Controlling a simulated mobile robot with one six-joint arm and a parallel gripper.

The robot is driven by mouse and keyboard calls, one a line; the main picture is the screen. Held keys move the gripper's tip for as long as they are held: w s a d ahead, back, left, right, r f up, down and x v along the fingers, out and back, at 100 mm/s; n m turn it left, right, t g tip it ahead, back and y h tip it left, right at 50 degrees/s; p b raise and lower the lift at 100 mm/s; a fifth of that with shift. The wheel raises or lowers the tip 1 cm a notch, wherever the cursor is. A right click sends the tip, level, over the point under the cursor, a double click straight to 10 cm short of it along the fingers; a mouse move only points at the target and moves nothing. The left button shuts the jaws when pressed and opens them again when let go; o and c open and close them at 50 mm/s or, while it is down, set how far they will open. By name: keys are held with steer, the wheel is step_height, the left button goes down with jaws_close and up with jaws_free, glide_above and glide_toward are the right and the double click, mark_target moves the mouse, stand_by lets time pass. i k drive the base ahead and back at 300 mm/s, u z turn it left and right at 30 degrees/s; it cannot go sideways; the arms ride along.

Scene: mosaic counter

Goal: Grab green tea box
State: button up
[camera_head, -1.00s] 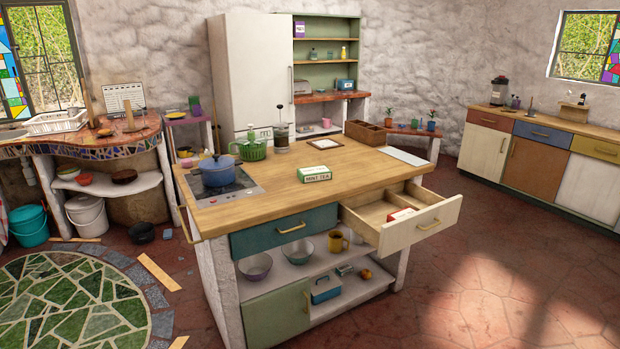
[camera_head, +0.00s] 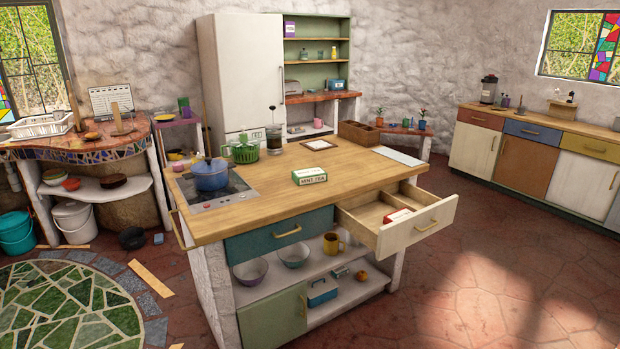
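The green and white tea box (camera_head: 310,176), with lettering that reads as mint tea, lies on the wooden top of the island (camera_head: 262,210), near its front edge and above the open drawer. Nothing touches it from above. My gripper and arm do not show in the view.
An open white drawer (camera_head: 420,229) juts out at the island's front right, with a red and white box (camera_head: 398,215) inside. A blue pot (camera_head: 209,175) stands on the hob (camera_head: 214,193) to the left. Red floor is clear at right.

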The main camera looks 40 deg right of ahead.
mark_target(314, 174)
steer(key=i, duration=1)
steer(key=u, duration=0.15)
steer(key=k, duration=0.55)
steer(key=z, duration=0.1)
